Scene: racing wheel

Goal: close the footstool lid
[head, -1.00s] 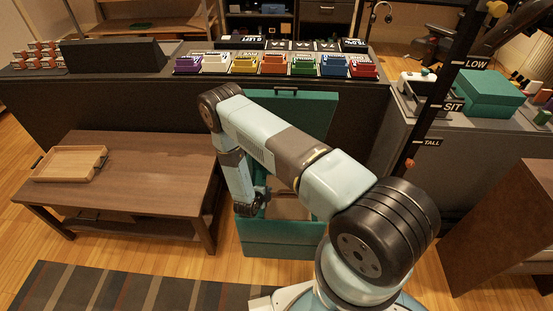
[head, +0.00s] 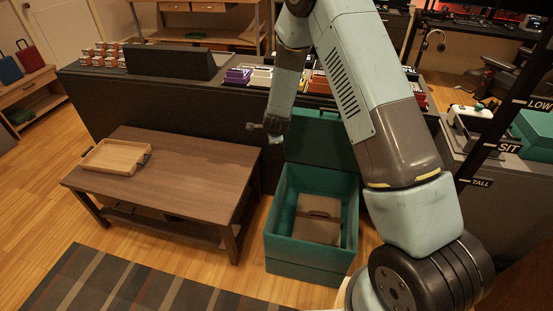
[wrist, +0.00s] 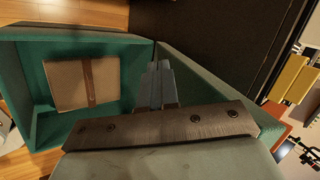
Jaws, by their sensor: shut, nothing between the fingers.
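The teal footstool (head: 311,270) stands open on the floor, with a tan strapped object (head: 318,226) inside. Its lid (head: 318,140) stands up at the back, partly hidden by my arm. My gripper (head: 254,127) is raised at the left of the lid, shut and empty. In the wrist view, my gripper's fingers (wrist: 158,85) are together between the open box (wrist: 24,95) on the left and the lid (wrist: 222,88) on the right. Whether the fingers touch the lid cannot be told.
A brown coffee table (head: 185,165) with a wooden tray (head: 116,156) stands left of the footstool. A dark counter (head: 205,110) with coloured boxes runs behind. A post with height labels (head: 490,150) is at right. A striped rug (head: 130,285) lies in front left; floor between is clear.

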